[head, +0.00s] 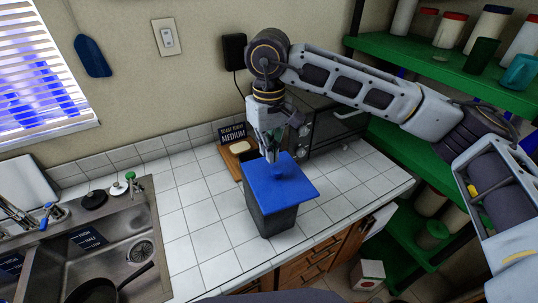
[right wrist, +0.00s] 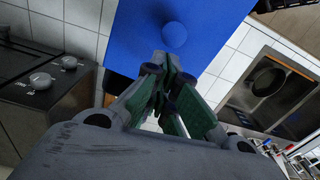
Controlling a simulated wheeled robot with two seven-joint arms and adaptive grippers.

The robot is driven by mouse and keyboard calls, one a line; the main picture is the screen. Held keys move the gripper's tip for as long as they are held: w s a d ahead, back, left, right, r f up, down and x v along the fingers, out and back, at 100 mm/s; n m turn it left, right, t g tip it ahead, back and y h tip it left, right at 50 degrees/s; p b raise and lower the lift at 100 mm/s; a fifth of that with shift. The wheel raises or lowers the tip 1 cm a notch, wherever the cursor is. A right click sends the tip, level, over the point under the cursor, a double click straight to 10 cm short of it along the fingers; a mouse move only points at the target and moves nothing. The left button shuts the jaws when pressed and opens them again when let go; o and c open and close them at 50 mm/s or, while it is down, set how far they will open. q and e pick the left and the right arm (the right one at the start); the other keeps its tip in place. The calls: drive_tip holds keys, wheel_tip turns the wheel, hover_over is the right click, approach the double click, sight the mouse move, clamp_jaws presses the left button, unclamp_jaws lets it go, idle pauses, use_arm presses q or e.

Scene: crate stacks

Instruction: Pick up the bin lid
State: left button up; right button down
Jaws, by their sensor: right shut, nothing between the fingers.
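The bin lid (head: 290,190) is a flat blue square lying on top of a dark bin (head: 276,221) on the white tiled counter. In the right wrist view the lid (right wrist: 140,43) shows a round blue knob (right wrist: 174,36) on its top. My right gripper (head: 271,157) points down over the back part of the lid, close to the knob. Its fingers (right wrist: 166,65) are shut with nothing between them. I cannot tell whether the fingertips touch the knob. My left gripper is not in view.
A toaster oven (head: 326,124) stands behind the bin, with a bread board (head: 230,161) and a small sign (head: 232,133) to the left. The sink (head: 110,245) holds a pan (head: 95,290). Green shelves (head: 440,62) stand at the right. Counter left of the bin is clear.

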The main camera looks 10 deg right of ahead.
wheel_tip(320, 180, up, 9)
drive_tip(key=shift+r, duration=0.15)
idle(0.4)
drive_tip(key=c, duration=2.2)
unclamp_jaws()
